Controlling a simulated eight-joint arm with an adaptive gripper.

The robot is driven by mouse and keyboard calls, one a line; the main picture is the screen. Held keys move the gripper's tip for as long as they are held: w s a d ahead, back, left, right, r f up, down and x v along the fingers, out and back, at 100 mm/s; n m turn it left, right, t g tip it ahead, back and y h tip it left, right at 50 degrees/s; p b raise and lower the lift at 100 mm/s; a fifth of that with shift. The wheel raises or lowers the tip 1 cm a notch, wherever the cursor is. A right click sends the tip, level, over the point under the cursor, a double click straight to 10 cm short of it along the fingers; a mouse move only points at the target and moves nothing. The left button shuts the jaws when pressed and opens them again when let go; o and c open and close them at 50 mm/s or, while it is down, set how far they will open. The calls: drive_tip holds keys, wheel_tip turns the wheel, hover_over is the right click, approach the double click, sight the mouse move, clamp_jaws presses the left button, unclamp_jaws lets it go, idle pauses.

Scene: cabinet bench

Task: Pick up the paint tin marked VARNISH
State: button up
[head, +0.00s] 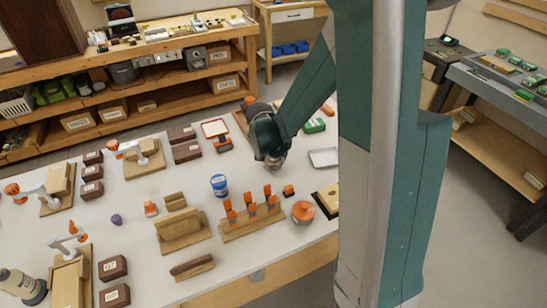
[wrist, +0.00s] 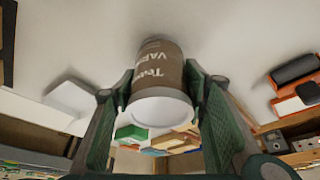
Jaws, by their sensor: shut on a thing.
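A brown tin with white lettering that begins "VAR" (wrist: 158,72) is between the two fingers of my gripper (wrist: 160,95) in the wrist view. The text shows upside down, and a pale round end of the tin faces the camera. The fingers touch its sides, and my gripper is shut on it. In the head view my gripper (head: 275,162) is over the far middle of the white bench (head: 240,155).
A blue and white tin (head: 219,185) stands left of and nearer than my gripper. A wooden rack with orange-handled tools (head: 252,218) and an orange round object (head: 303,212) are in front. A pale tray (head: 323,158) lies to the right. Brown boxes (head: 187,152) sit to the left.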

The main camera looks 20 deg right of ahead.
drive_tip(key=shift+r+p, duration=1.2)
drive_tip(key=shift+r, duration=3.8)
